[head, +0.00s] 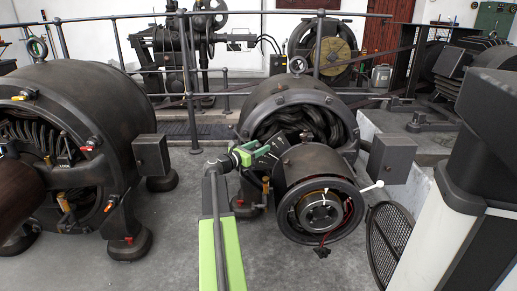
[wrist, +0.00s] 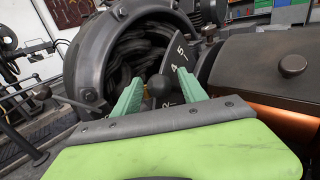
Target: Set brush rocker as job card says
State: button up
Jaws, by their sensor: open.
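The middle dynamo (head: 285,105) stands open at its near end, its dark coils showing. A dark scale plate (wrist: 175,58) with pale numerals, 4 and 5 among them, shows in the wrist view; it also shows in the head view (head: 270,152), too small to read. A dark ball knob (wrist: 159,86), probably the brush rocker's handle, stands before the plate. My gripper (wrist: 158,90) is open, with one green finger on either side of the knob; contact cannot be told. In the head view my gripper (head: 246,153) is left of the drum (head: 315,165). I see no readable job card.
A larger dynamo (head: 85,85) stands at left. A grey box (head: 391,158) and a mesh guard (head: 388,245) are right of the drum. A rail (head: 270,12) runs behind. Grey floor (head: 165,265) is clear between the left dynamo and my arm.

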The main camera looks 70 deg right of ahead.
grip_shut()
dwell(0.3)
dwell(1.1)
